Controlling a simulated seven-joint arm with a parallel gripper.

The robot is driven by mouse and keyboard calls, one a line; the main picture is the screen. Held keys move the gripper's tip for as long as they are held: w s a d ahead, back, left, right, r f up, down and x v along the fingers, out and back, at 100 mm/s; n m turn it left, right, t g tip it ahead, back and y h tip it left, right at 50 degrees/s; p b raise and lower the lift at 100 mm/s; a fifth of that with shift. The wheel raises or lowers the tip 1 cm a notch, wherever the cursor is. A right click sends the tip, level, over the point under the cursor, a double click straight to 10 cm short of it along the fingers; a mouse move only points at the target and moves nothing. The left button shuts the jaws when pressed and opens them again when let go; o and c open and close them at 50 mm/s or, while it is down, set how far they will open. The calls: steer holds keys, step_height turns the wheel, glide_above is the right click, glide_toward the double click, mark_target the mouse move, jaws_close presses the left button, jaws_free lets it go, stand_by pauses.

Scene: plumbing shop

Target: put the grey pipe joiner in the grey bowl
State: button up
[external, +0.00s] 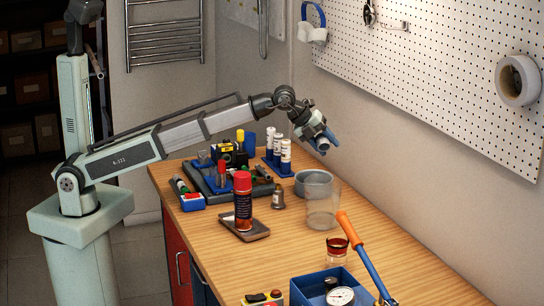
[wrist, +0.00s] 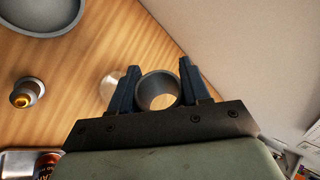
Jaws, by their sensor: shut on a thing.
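My gripper (external: 322,140) is raised above the far part of the workbench, higher than the grey bowl and a little to its right in the external view. In the wrist view, my gripper (wrist: 158,88) is shut on the grey pipe joiner (wrist: 142,92), a short open ring held between the two dark fingers. The joiner also shows, small, in the external view (external: 323,146). The grey bowl (external: 300,188) stands on the bench behind the clear beaker. In the wrist view the bowl (wrist: 40,30) is at the top left, apart from my gripper, and its visible inside looks empty.
A clear beaker (external: 322,210) stands just in front of the bowl. A brass fitting (external: 278,197) is left of it. A red spray can (external: 243,200) stands on a small tray. White bottles (external: 285,156) stand behind the bowl. The wall with the pegboard (external: 440,70) is close on the right.

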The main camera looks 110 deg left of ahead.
steer(key=s+a+r+n+t, duration=0.2)
steer(key=s+a+n, duration=0.45)
steer(key=a, duration=0.85)
steer(key=m, duration=0.1)
glide_above(317, 172)
steer(key=w+d, duration=0.2)
steer(key=d, duration=0.3)
step_height(317, 172, down, 10)
steer(key=shift+h, duration=0.4)
steer(key=shift+s+f, duration=0.15)
steer(key=shift+f, duration=2.05)
steer(key=shift+s+f, duration=0.1)
steer(key=shift+f, duration=2.1)
steer(key=o, duration=1.1)
steer(key=shift+m, duration=0.25)
steer(key=shift+r, duration=3.5)
